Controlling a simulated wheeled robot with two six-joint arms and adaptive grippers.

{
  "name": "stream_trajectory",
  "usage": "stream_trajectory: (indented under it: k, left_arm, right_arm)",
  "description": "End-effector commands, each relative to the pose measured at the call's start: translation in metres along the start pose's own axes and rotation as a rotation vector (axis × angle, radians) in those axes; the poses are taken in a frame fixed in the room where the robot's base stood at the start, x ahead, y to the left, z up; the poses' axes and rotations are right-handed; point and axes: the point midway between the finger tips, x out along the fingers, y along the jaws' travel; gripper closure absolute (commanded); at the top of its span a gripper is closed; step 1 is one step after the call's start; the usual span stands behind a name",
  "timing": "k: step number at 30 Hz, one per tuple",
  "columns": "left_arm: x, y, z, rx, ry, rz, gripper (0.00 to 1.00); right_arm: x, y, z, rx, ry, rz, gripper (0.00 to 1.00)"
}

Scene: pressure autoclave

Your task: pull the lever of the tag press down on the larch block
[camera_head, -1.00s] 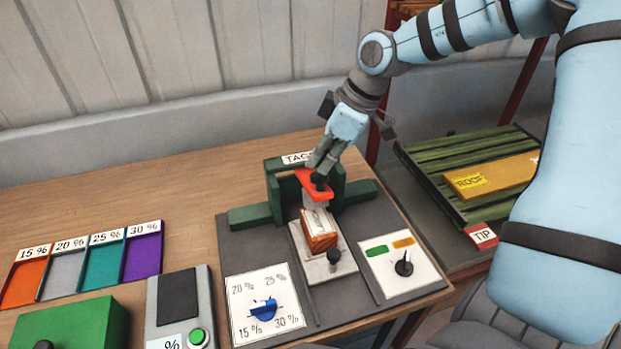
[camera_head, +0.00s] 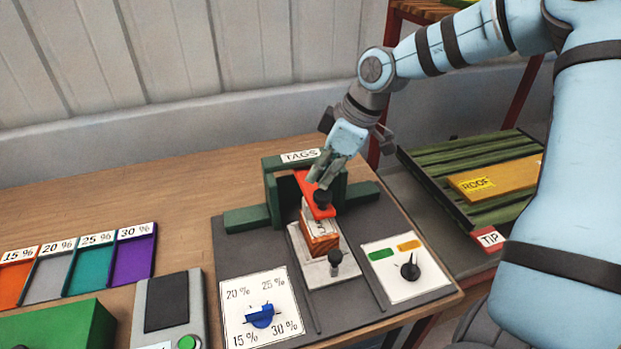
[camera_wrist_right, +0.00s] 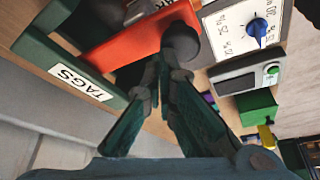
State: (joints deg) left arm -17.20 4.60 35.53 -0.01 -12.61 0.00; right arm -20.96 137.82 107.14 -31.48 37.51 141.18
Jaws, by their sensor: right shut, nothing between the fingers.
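The tag press is a green frame (camera_head: 358,193) labelled TAGS, with a red lever (camera_head: 316,208) that ends in a black knob (camera_head: 323,198). The lever slopes down toward the front, over the wooden larch block (camera_head: 321,243). The block sits on a pale slide plate (camera_head: 330,274), its top partly hidden by the lever. My right gripper (camera_head: 318,180) is shut and empty, its fingertips at the lever beside the knob. The wrist view shows the fingertips (camera_wrist_right: 160,66) close to the knob (camera_wrist_right: 181,42) and red lever (camera_wrist_right: 125,40); contact is unclear. My left gripper is out of view.
A blue dial card (camera_head: 258,305) and a black-knob card (camera_head: 407,270) flank the slide. Labelled colour trays (camera_head: 137,258), a grey meter (camera_head: 172,308) and a green box (camera_head: 60,325) stand left. A slatted green rack (camera_head: 470,160) is at right. Bare wood lies behind the trays.

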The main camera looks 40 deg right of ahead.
Motion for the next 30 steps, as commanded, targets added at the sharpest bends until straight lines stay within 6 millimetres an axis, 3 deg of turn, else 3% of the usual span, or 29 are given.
stream_trajectory:
  k: [5,24,30]
  left_arm:
    - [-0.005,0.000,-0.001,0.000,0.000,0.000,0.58]
    - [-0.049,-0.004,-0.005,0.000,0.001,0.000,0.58]
    - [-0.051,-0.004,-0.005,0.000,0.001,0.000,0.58]
  right_arm:
    - [-0.007,0.000,-0.003,0.000,0.000,0.001,1.00]
    - [-0.078,0.000,-0.033,-0.001,0.000,0.001,1.00]
    - [-0.084,0.000,-0.035,0.000,-0.001,0.000,1.00]
